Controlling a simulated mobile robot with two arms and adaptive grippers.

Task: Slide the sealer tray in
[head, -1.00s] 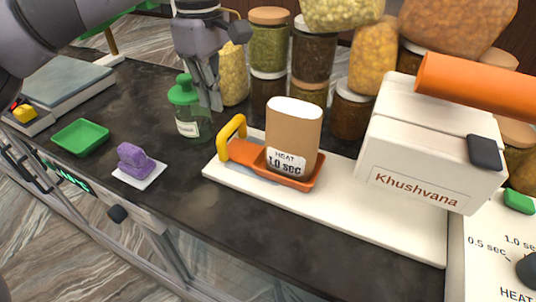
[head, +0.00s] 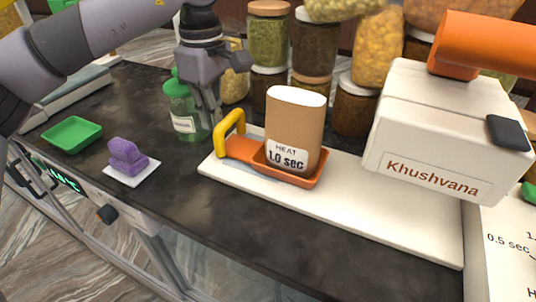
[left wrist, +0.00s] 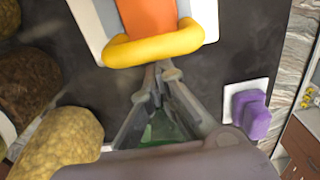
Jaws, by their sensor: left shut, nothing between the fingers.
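The orange sealer tray (head: 308,181) lies on the sealer's white base plate (head: 345,208), left of the white sealer body (head: 440,135) marked Khushvana. A brown pouch (head: 310,125) labelled "HEAT 1.0 sec" stands upright in the tray. The tray's yellow handle (head: 229,125) is at its left end. My left gripper (head: 214,122) is shut and empty, pointing down just behind and left of the handle. In the left wrist view its closed fingertips (left wrist: 158,70) are close to the yellow handle (left wrist: 153,46); I cannot tell whether they touch. My right gripper is not in view.
A green-lidded jar (head: 183,110) stands close to my left gripper. Stacked jars (head: 312,50) line the back. A purple block on a white square (head: 128,162) and a green dish (head: 72,134) are at left. The counter's front strip is clear.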

